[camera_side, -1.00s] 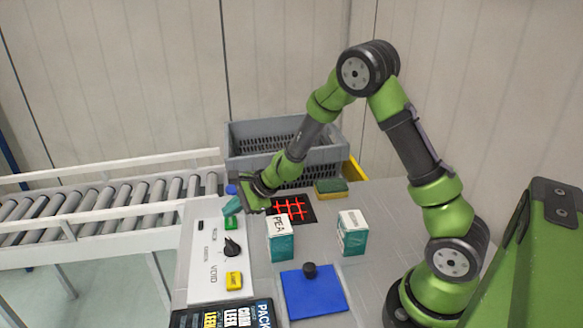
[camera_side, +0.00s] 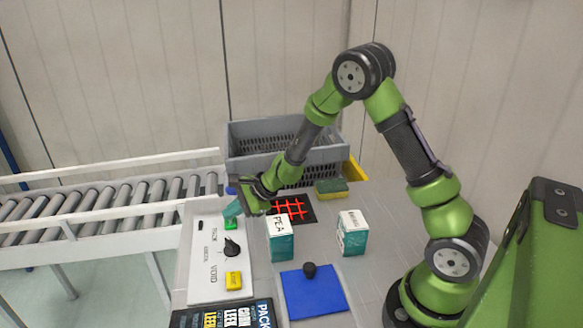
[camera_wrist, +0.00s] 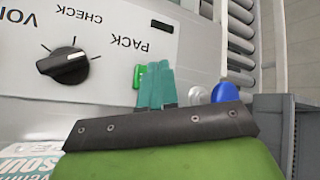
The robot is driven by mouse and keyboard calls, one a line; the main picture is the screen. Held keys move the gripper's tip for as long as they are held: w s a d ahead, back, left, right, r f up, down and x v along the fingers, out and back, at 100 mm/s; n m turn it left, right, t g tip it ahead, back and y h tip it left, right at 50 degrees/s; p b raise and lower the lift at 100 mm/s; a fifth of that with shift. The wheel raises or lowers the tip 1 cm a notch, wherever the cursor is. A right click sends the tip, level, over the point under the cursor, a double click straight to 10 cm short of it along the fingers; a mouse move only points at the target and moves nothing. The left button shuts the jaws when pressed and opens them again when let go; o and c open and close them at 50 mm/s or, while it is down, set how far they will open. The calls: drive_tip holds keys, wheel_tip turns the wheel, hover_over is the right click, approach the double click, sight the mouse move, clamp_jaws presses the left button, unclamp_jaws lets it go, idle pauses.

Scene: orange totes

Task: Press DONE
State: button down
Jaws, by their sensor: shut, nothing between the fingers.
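The green button (camera_side: 231,225) sits at the far end of the white control panel (camera_side: 207,262); I take it for DONE, but its lettering is not readable. My gripper (camera_side: 232,210) is shut and empty, its teal fingertips pointing down at the green button. In the wrist view the fingertips (camera_wrist: 155,84) cover part of the green button (camera_wrist: 138,76). I cannot tell whether they touch it.
The panel also carries a black dial (camera_side: 231,247) and a yellow button (camera_side: 233,281). A grey crate (camera_side: 240,142) stands behind; a roller conveyor (camera_side: 100,205) is left.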

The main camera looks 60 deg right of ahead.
sight(234, 222)
drive_tip(key=shift+f, duration=0.5)
idle(0.7)
idle(0.3)
drive_tip(key=shift+r, duration=0.95)
drive_tip(key=shift+r, duration=2.5)
